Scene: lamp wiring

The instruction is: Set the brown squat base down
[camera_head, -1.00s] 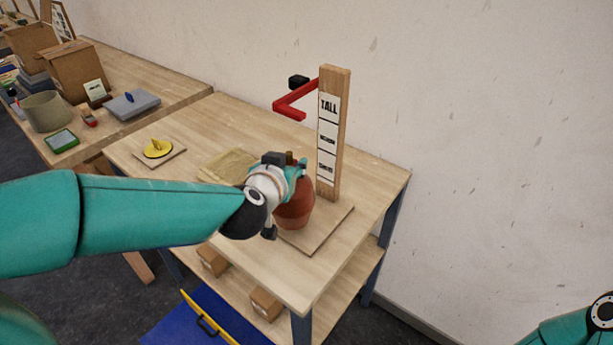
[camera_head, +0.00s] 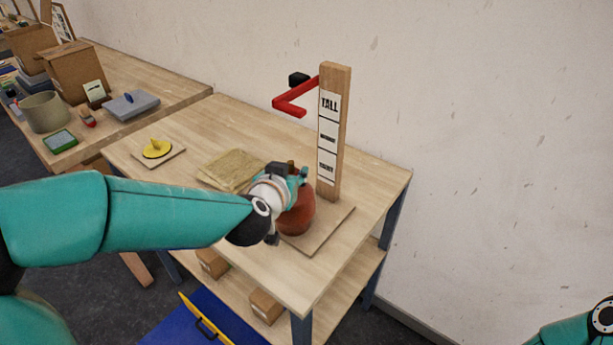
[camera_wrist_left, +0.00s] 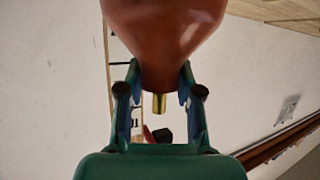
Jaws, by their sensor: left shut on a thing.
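The brown squat base (camera_head: 299,214) is a rounded reddish-brown body in the head view, at the board of the height gauge (camera_head: 333,135). My left gripper (camera_head: 293,178) is shut on its narrow upper part and partly covers it. In the left wrist view the base (camera_wrist_left: 163,35) sits between the two fingers (camera_wrist_left: 160,92), with a brass stem (camera_wrist_left: 159,103) showing past them. The base looks upright in the head view. Whether its underside touches the board cannot be told. My right gripper is out of view; only part of that arm shows at the lower right.
The gauge's wooden post, with a red arm (camera_head: 296,98), stands close behind the base. A tan mat (camera_head: 231,170) and a yellow disc on a small board (camera_head: 157,149) lie to the left. The table's front right is clear.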

